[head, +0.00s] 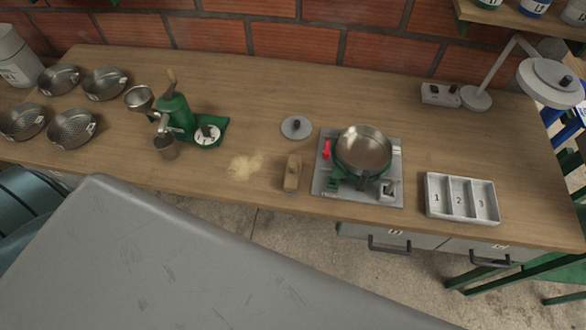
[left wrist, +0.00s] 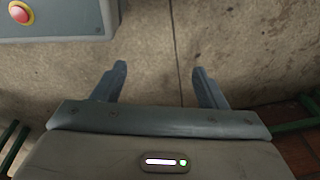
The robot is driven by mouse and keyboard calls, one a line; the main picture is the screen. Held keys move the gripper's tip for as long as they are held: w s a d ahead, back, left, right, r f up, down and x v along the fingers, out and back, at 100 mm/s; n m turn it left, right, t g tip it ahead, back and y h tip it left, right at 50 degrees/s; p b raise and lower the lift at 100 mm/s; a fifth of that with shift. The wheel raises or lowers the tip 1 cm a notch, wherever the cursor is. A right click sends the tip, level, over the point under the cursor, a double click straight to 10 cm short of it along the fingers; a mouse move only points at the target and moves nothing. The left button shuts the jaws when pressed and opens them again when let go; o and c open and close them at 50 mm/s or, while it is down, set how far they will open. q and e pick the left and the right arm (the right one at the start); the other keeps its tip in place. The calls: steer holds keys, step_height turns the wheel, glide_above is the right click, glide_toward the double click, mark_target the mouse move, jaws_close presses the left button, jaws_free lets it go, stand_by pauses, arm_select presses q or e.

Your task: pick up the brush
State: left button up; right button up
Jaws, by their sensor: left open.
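The brush (head: 292,173) is a small wooden block-shaped thing near the front edge of the wooden counter, in the head view. It lies between a patch of pale powder and the grey burner plate. My left gripper (left wrist: 160,88) shows only in its wrist view. Its two fingers are apart with nothing between them, over the bare concrete floor. It is away from the brush, which the wrist view does not show. My right gripper is in neither view.
Pale powder (head: 246,165) lies left of the brush. A pan (head: 363,150) sits on the burner plate (head: 330,190) to its right, with a round lid (head: 296,127) behind. A green grinder (head: 176,114), metal bowls (head: 72,128) and a numbered tray (head: 462,199) stand farther off.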

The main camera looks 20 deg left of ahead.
arm_select(q)
steer(key=w+d+r+p, duration=0.1)
steer(key=w+r, duration=0.3)
steer(key=r, duration=0.4)
steer(key=w+r+p, duration=0.2)
steer(key=w+r, duration=0.3)
steer(key=r, duration=0.3)
step_height(320, 180, up, 33)
steer(key=g+p, duration=0.2)
steer(key=p, duration=0.2)
glide_above(293, 165)
steer(key=shift+s+f+n+h, duration=0.15)
steer(key=shift+s+n+h, duration=0.1)
steer(key=shift+n+h, duration=0.15)
steer(key=shift+f, duration=0.2)
step_height(293, 165, down, 4)
steer(key=shift+f+p, duration=0.25)
steer(key=shift+p, duration=0.55)
steer(key=shift+w+f+p, duration=0.1)
steer(key=shift+f+p, duration=0.25)
steer(key=shift+f, duration=0.15)
step_height(293, 165, down, 4)
steer(key=shift+w+f+p, duration=0.1)
steer(key=shift+w+p, duration=0.05)
steer(key=shift+p, duration=0.8)
steer(key=shift+f, duration=0.25)
steer(key=c, duration=1.2)
